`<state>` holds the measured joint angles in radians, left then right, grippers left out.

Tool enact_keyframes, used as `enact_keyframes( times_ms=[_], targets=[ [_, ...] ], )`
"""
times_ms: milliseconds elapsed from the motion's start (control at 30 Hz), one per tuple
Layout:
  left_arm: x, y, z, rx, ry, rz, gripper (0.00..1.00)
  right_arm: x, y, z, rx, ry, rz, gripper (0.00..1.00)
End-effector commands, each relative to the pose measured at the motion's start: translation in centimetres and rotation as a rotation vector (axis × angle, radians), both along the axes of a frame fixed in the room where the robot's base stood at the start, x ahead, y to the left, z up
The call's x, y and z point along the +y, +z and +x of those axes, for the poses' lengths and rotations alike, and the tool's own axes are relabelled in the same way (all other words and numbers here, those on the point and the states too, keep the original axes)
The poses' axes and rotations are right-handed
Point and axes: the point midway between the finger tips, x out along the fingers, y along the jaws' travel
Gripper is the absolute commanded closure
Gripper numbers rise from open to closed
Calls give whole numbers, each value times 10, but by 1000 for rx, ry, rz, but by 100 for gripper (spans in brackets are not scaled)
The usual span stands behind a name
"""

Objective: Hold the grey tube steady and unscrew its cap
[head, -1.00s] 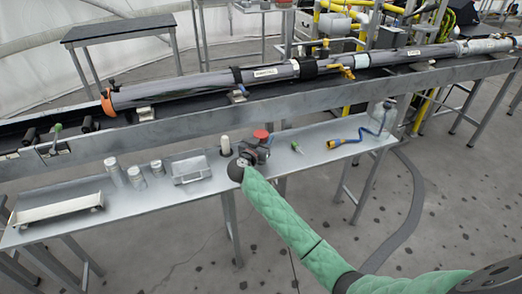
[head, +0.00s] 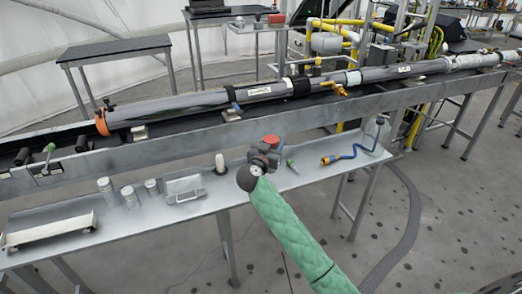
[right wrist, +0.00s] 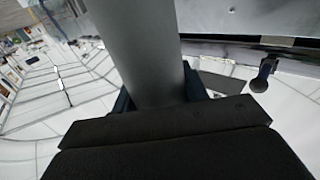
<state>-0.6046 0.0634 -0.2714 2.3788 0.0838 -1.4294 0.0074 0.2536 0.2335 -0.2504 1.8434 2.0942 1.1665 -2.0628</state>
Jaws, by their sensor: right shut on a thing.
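A smooth grey tube (right wrist: 143,50) stands between the dark fingers of my right gripper (right wrist: 160,95) in the right wrist view. The fingers are shut on it, and it runs out of the top of that view. Its ends and any cap are not seen there. In the head view my right gripper (head: 264,157) is in front of the far edge of the narrow table. A red-topped part (head: 271,140) shows at the gripper; I cannot tell whether it is a cap. The tube is hidden behind the gripper in the head view. My left gripper is not in view.
A long grey pipe with an orange end ring (head: 101,123) lies along the raised rail (head: 150,152).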

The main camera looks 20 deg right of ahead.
Motion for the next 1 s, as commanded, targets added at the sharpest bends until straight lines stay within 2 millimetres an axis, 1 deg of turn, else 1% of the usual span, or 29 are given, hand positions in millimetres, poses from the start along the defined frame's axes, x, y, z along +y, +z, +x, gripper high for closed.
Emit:
enact_keyframes(
  times_ms=[33, 100, 300, 500, 767, 800, 967, 1000],
  targets=[
    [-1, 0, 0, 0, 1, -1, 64, -6, 6, -8, -2, 0, -1, 82],
    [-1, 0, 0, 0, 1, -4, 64, -14, 13, -17, -2, 0, -1, 82],
    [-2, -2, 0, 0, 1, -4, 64, -29, 27, -36, -1, 0, 0, 82],
    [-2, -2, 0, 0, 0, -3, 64, -34, 33, -42, -1, 0, -1, 82],
    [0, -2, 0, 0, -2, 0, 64, -35, 34, -43, -1, 0, -1, 82],
    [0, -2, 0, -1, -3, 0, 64, -35, 33, -43, -1, 0, -1, 64],
    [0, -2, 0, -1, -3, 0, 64, -35, 33, -43, -1, 0, -1, 96],
    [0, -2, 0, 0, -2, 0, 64, -34, 33, -43, -1, 0, -1, 97]
  ],
)
